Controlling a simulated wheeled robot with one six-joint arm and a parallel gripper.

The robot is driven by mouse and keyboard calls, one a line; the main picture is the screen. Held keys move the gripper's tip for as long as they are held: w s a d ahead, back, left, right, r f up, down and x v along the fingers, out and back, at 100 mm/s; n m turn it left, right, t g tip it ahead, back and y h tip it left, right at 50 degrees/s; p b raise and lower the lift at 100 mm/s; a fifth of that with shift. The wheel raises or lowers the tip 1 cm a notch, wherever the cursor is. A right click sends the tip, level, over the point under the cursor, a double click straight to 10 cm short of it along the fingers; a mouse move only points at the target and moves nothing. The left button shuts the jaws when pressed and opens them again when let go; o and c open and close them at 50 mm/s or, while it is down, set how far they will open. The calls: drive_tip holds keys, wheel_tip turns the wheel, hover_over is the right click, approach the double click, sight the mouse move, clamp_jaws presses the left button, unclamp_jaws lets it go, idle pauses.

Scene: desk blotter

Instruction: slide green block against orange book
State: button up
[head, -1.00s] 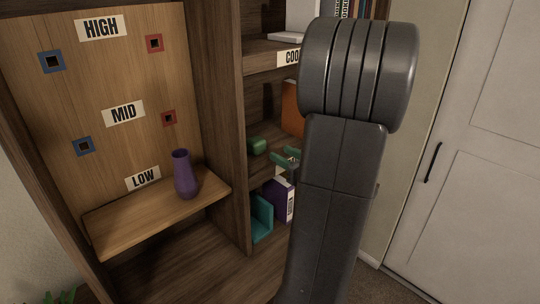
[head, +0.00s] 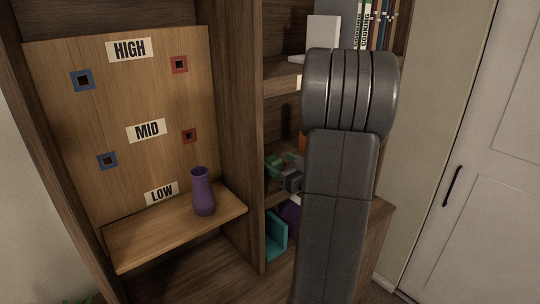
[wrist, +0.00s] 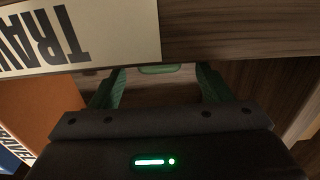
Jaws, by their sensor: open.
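The green block (wrist: 160,69) shows as a strip beyond and between my fingertips in the wrist view. I cannot tell whether the fingers touch it. In the head view my gripper (head: 283,166) is inside the middle bay of the right-hand shelves. Its green fingers are hard to tell from the block there. My gripper (wrist: 160,76) is open in the wrist view, with nothing clearly held. The orange book (wrist: 42,108) stands at the left of the wrist view. Only a sliver of the orange book (head: 302,141) shows past my arm in the head view.
A shelf edge with a lettered label (wrist: 85,30) crosses close above my fingers in the wrist view. A wooden upright (head: 236,140) borders the bay on the left. A purple vase (head: 203,192) stands on the low ledge.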

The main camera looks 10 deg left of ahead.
sight(270, 155)
drive_tip(key=shift+p+x, duration=0.45)
drive_tip(key=shift+x, duration=2.35)
drive_tip(key=c, duration=1.3)
drive_tip(key=shift+o, duration=0.2)
drive_tip(key=shift+w+d, duration=0.1)
